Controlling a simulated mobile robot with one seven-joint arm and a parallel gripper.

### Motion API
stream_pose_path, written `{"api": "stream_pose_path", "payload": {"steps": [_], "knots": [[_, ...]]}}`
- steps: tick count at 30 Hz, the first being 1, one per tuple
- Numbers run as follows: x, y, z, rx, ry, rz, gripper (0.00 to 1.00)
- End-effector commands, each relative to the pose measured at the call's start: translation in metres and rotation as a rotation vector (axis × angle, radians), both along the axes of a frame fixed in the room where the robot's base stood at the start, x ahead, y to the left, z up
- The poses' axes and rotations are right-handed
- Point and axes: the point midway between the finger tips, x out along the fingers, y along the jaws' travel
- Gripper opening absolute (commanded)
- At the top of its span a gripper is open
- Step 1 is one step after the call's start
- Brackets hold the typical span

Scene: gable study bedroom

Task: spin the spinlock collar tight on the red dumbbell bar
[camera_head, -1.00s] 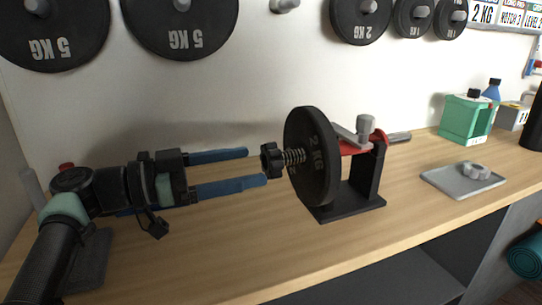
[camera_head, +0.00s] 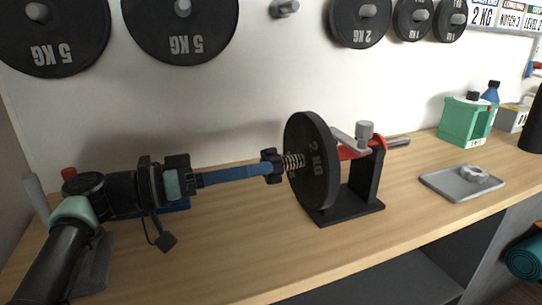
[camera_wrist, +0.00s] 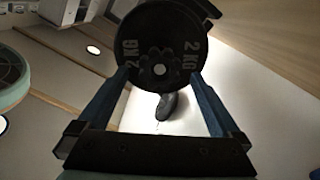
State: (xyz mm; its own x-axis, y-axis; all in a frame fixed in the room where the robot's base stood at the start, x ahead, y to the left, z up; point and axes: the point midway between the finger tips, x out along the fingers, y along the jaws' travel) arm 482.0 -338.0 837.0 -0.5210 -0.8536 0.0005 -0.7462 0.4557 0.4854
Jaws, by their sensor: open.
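The red dumbbell bar (camera_head: 348,153) lies across a black stand (camera_head: 364,186), a grey clamp over it. A black 2 KG plate (camera_head: 307,163) is on its left side, and the threaded end sticks out to the left. The black star-shaped spinlock collar (camera_head: 270,159) sits on that thread, with bare thread between it and the plate. My gripper (camera_head: 263,171) points at the collar from the left, its blue fingertips at the collar. In the wrist view the collar (camera_wrist: 160,67) shows between my two spread fingers (camera_wrist: 160,78), with gaps on both sides.
A grey tray (camera_head: 440,183) with a grey star-shaped collar (camera_head: 475,173) lies to the right. Behind it stand a green container (camera_head: 464,120) and a blue bottle (camera_head: 492,90). Weight plates (camera_head: 181,28) hang on the wall above. The bench front is clear.

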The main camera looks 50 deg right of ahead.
Motion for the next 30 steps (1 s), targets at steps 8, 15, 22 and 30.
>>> {"api": "stream_pose_path", "payload": {"steps": [8,15,22,30], "knots": [[-0.007,-0.011,0.003,-0.001,0.002,-0.001,1.00],[-0.013,-0.020,0.002,-0.001,-0.001,-0.001,1.00],[-0.013,-0.021,0.000,-0.001,-0.001,0.000,1.00],[-0.013,-0.021,0.000,-0.001,-0.001,0.000,0.57]]}}
